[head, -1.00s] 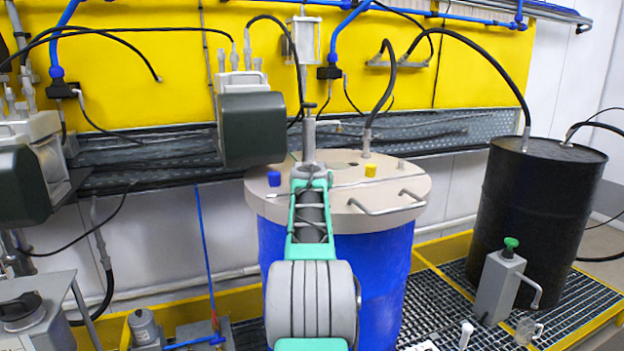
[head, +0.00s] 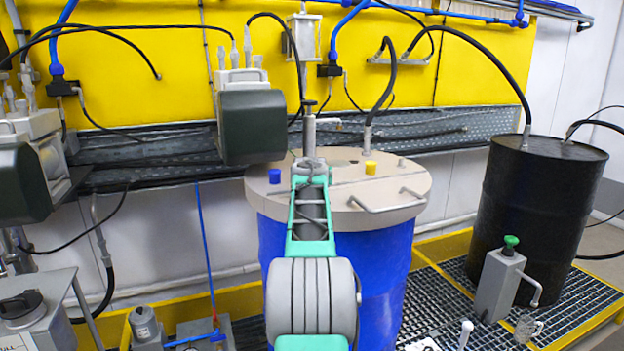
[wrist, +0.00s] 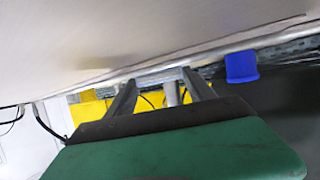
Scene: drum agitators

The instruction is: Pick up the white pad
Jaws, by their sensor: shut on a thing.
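My arm rises through the middle of the head view and hides most of my gripper there. In the wrist view my gripper (wrist: 158,77) shows two dark fingers, close to the drum lid (wrist: 120,35). A thin pale strip (wrist: 160,73), which looks like the edge of the white pad, lies between the fingertips, and the fingers are shut on it. The rest of the pad is hidden or cannot be told from the lid. In the head view the beige lid (head: 410,187) tops a blue drum (head: 385,270).
A blue cap (head: 274,176) and a yellow cap (head: 370,168) stand on the lid, near a handle (head: 390,206). A dark motor box (head: 252,127) hangs at left above the lid. A black drum (head: 535,215) and a grey pump (head: 498,285) stand at right.

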